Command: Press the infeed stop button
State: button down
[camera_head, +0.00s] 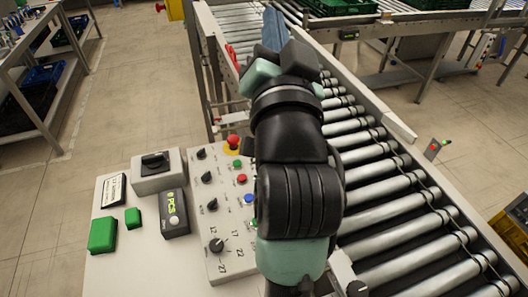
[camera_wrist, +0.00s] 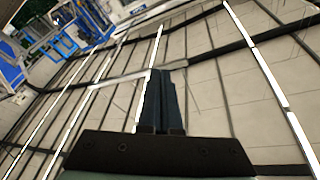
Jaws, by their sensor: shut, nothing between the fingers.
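The control panel (camera_head: 216,262) stands left of the roller conveyor. It carries a red mushroom button (camera_head: 233,141) on a yellow base, and below it a column with a green button (camera_head: 238,163), a red button (camera_head: 241,179) and a blue button (camera_head: 249,198). A further green button is partly hidden by my arm. I cannot read which one is labelled infeed stop. My gripper (camera_head: 272,28) is shut and empty, beyond the panel over the far part of the conveyor. Its closed fingers show in the wrist view (camera_wrist: 162,98), with no button near them.
Several black knobs (camera_head: 212,205) sit among the buttons. Left of the panel are a grey switch box (camera_head: 157,181), a dark PCB-like box (camera_head: 174,225) and green blocks (camera_head: 103,235). Conveyor rollers (camera_head: 392,211) lie right of my arm. Green crates (camera_head: 340,7) stand at the back.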

jog(key=w+d+f+m+g+p, duration=0.1)
jog(key=w+f+m+g+p, duration=0.35)
jog(key=f, duration=0.55)
jog(key=s+f+m+g+y+p, duration=0.1)
jog(key=s+f+m+g+p, duration=0.3)
jog(key=f, duration=0.7)
jog(key=s+a+f+m+g+y+p, duration=0.1)
jog(key=s+f+m+g+p, duration=0.3)
jog(key=f, duration=0.8)
jog(key=s+m+y+p, duration=0.1)
jog(key=s+m+p, duration=0.1)
jog(key=s+m, duration=0.1)
jog(key=shift+s+a+y+p, duration=0.25)
jog(key=shift+s+y+p, duration=0.1)
jog(key=shift+s, duration=0.35)
notch_tip(320, 180, down, 7)
jog(key=b, duration=0.7)
jog(key=shift+r+b, duration=0.1)
jog(key=shift+b, duration=0.2)
jog(key=shift+f+b, duration=0.55)
jog(key=shift+f, duration=0.4)
jog(key=shift+f, duration=0.1)
jog(key=shift+f, duration=0.35)
